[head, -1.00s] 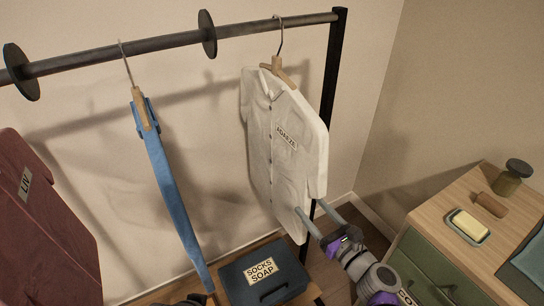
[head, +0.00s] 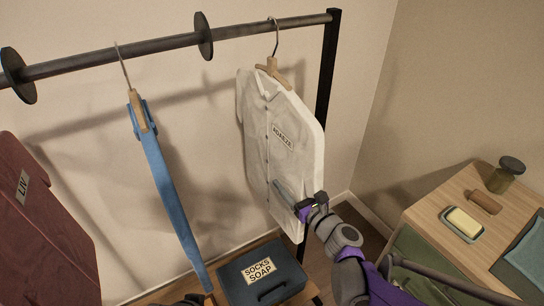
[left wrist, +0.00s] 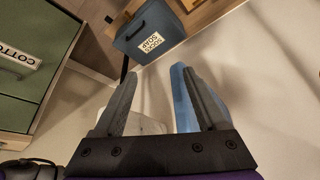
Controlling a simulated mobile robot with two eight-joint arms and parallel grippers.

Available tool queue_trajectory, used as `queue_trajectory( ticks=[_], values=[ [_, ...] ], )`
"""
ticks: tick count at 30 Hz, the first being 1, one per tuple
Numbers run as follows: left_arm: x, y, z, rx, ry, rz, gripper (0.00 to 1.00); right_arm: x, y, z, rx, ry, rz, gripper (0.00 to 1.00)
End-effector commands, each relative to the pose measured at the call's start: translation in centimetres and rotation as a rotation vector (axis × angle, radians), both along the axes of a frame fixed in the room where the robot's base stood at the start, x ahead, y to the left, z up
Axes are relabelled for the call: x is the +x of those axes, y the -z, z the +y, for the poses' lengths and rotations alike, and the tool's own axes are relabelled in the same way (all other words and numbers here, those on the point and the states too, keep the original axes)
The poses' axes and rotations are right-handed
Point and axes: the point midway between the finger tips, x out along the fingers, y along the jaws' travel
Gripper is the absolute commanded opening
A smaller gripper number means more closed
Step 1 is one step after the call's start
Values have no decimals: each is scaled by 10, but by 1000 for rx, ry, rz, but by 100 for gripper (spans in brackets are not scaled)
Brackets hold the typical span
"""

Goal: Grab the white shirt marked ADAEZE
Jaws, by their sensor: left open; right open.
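The white shirt (head: 262,150) hangs on a wooden hanger at the right end of the rail in the head view. My right gripper (head: 290,195) is open at the shirt's lower right part. One grey finger lies across the front of the cloth; the other finger is hidden, and I cannot tell whether it is behind the shirt. My left gripper (left wrist: 162,75) is open in the left wrist view, with a blue garment (left wrist: 183,100) by its right finger and something pale, perhaps the shirt (left wrist: 148,126), low between the fingers.
A blue garment (head: 168,190) and a dark red shirt marked LIV (head: 45,230) hang further left on the rail (head: 120,53). A SOCKS SOAP box (head: 288,279) sits below. A wooden-topped cabinet (head: 440,212) with soap and a jar stands at right.

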Motion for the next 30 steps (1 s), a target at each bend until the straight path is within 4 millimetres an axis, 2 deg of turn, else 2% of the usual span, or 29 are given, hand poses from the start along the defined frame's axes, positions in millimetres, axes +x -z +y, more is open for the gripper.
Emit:
queue_trajectory(
  ticks=[2, 3, 14, 30],
  values=[
    [0, 0, 0, 0, 0, 0, 74, 0, 0, 0, 0, 0, 0, 68],
    [0, 0, 0, 0, 0, 0, 74, 0, 0, 0, 0, 0, 0, 64],
    [0, 0, 0, 0, 0, 0, 74, -1, 0, 0, 0, -1, 0, 0],
    [0, 0, 0, 0, 0, 0, 74, -1, -2, 0, 1, -1, -1, 0]
  ],
)
